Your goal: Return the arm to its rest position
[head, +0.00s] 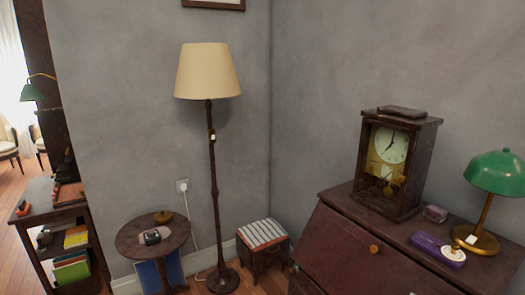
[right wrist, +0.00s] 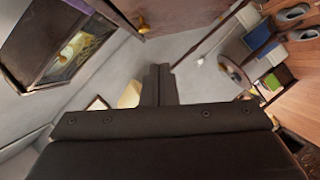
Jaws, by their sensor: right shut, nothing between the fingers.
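My right gripper (right wrist: 158,85) shows in the right wrist view with its two dark fingers pressed together and nothing between them. It is in free air, apart from the furniture. Neither gripper shows in the head view. My left gripper is in no view. No teapot can be made out clearly in either view.
A dark slant-front desk (head: 345,245) at the right bears a clock (head: 390,150), a green lamp (head: 495,172) and a purple box (head: 438,249). A floor lamp (head: 208,75), a round table (head: 135,238), a striped stool (head: 262,234) and a bookshelf (head: 45,215) stand further left.

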